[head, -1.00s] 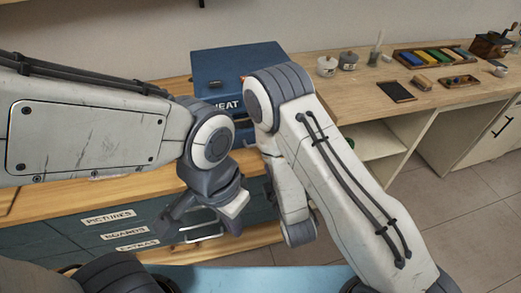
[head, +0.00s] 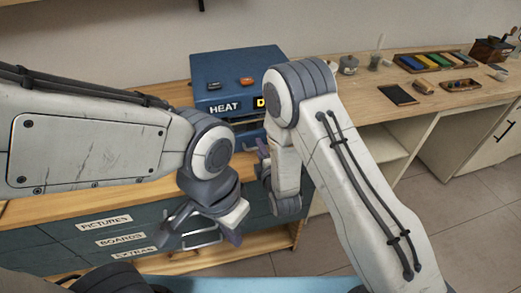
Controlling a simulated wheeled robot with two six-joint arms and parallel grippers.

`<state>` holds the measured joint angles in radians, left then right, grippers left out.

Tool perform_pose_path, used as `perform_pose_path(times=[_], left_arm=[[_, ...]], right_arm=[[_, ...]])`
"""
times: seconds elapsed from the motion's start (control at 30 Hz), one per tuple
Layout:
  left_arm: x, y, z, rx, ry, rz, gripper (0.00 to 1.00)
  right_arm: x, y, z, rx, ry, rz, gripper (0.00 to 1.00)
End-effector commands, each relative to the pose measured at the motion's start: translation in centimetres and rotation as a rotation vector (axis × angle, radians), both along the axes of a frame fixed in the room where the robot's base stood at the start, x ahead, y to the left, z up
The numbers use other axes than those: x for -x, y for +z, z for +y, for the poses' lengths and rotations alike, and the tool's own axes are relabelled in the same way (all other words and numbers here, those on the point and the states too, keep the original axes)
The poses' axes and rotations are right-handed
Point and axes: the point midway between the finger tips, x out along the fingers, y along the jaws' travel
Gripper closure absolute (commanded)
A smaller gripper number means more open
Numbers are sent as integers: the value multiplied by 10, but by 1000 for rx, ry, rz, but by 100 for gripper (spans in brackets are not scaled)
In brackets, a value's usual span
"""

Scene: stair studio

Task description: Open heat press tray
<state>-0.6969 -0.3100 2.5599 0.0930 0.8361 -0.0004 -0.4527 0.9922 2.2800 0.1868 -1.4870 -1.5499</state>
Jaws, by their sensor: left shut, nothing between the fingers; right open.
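My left gripper (head: 203,230) is shut and empty, lower down in front of the drawers.
Dark drawers labelled PICTURES, BOARDS (head: 120,239) and EXTRAS are under the counter.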

Motion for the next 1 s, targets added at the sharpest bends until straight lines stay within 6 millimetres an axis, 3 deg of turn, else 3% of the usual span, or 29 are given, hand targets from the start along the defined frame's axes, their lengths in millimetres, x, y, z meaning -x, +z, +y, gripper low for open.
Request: perform_pose_path(times=[0.03,0.13,1.0], left_arm=[[0,0,0,0,0,0,100],[0,0,0,0,0,0,100],[0,0,0,0,0,0,100]], right_arm=[[0,0,0,0,0,0,61],[0,0,0,0,0,0,99],[0,0,0,-1,0,1,100]])
